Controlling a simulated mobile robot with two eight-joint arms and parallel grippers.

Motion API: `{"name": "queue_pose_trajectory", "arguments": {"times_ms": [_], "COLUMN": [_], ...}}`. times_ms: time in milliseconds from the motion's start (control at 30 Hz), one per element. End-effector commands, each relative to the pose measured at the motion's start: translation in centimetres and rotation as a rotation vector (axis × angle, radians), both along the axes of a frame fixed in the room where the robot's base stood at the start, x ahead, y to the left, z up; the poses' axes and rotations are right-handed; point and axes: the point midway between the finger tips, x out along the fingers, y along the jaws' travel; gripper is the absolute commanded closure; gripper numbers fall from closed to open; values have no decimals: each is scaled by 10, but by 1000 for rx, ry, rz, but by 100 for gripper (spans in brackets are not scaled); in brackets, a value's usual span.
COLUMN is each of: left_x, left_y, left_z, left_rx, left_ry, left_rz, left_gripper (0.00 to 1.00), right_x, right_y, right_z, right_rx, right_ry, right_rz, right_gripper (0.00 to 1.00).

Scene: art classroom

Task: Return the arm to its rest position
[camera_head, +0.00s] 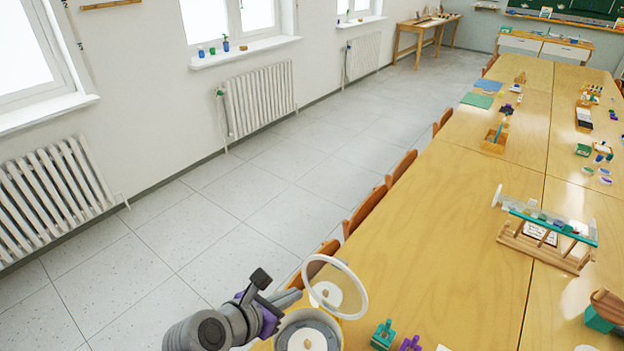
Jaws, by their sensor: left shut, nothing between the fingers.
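My left arm comes in at the bottom of the head view, and its gripper (290,298) is at the near left edge of the table (420,260). The gripper is shut and empty. It is beside a round pale container (283,328) with a small light-brown piece inside. A round clear lid with a white rim (361,296) stands tilted up behind the container, close to the fingertips. I cannot tell whether the fingers touch the lid. My right gripper is not in view.
A green piece (383,335) and a purple piece (410,344) lie right of the container. A wooden rack (541,250) with a teal-edged tray stands farther right. Chairs (364,211) line the table's left side. The floor (235,215) between chairs and radiators (258,98) is clear.

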Motion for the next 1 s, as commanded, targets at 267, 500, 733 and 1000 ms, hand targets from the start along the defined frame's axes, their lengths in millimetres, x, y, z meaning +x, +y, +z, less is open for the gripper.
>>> {"name": "queue_pose_trajectory", "arguments": {"times_ms": [267, 500, 733, 1000], "left_x": [-9, -31, -53, -79], "left_y": [7, 28, 53, 86], "left_z": [-12, -41, -66, -92], "left_rx": [196, 679, 1116, 1542], "left_ry": [-73, -235, -363, -474], "left_rz": [-133, -501, -917, -1474], "left_gripper": [100, 100, 100, 100], "right_x": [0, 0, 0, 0], "right_y": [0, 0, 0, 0], "right_z": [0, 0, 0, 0], "right_rx": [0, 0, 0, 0], "right_ry": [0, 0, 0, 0], "right_rz": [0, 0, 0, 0], "right_gripper": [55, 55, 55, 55]}}
